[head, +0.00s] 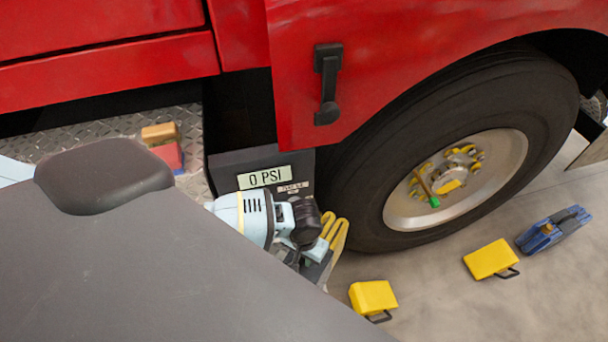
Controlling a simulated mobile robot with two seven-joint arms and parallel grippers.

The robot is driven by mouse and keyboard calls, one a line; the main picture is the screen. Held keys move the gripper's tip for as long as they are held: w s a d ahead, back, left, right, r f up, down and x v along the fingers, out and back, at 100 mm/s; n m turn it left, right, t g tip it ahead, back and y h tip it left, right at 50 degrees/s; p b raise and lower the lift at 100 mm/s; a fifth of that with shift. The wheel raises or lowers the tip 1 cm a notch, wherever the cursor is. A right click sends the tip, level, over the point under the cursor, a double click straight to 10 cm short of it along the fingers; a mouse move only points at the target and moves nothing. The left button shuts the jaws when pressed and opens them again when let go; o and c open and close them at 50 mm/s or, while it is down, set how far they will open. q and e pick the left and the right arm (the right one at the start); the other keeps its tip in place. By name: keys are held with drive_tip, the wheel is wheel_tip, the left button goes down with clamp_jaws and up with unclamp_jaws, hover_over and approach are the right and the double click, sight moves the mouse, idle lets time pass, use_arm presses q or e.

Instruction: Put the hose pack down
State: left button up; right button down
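A looped yellow hose pack (335,234) shows in the head view just beyond my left gripper (318,262), in front of the truck's wheel. The gripper appears shut on it, with the loops sticking up past the fingers. The hose pack is off the floor. Its lower part and the fingertips are partly hidden by my wrist and the large grey surface in front. My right gripper is not in view.
The red truck's wheel (400,150) stands close behind. Two yellow blocks (372,297) (490,259) and a blue device (553,229) lie on the floor. A tan block (160,133) sits on the metal step (110,131).

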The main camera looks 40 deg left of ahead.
use_arm(q)
drive_tip(key=o, duration=0.5)
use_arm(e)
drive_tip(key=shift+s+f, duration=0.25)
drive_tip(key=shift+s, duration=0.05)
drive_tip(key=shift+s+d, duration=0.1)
